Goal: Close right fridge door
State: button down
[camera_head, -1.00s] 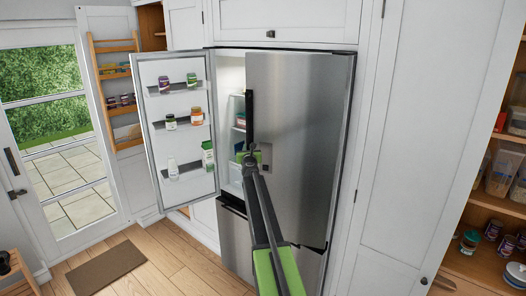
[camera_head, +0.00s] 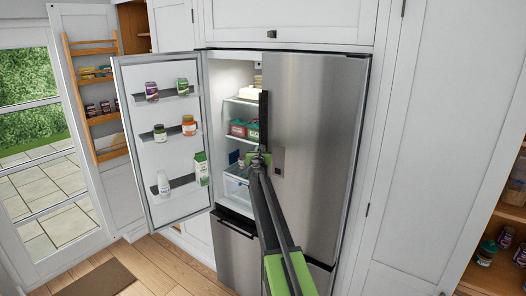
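The right fridge door (camera_head: 325,150) is a tall stainless steel panel with a dark vertical handle (camera_head: 263,118) along its left edge. It stands near its frame; I cannot tell whether a small gap is left. My gripper (camera_head: 258,160) is at the lower left edge of this door, just below the handle, beside the open interior. Its fingertips are small and partly hidden by my arm, so contact and opening are unclear. The left fridge door (camera_head: 160,110) is swung wide open, with jars and bottles on its shelves.
The fridge interior (camera_head: 243,108) shows shelves with containers and a clear drawer. A drawer front (camera_head: 236,245) lies below. White cabinets stand at the right (camera_head: 430,150), with pantry shelves beyond. A brown mat (camera_head: 97,279) lies on the wooden floor at left.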

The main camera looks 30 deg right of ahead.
jog(key=shift+d+r, duration=0.1)
jog(key=shift+d, duration=0.2)
jog(key=c, duration=1.4)
grip_release()
jog(key=v, duration=1.7)
jog(key=shift+a, duration=0.25)
jog(key=shift+s, duration=0.1)
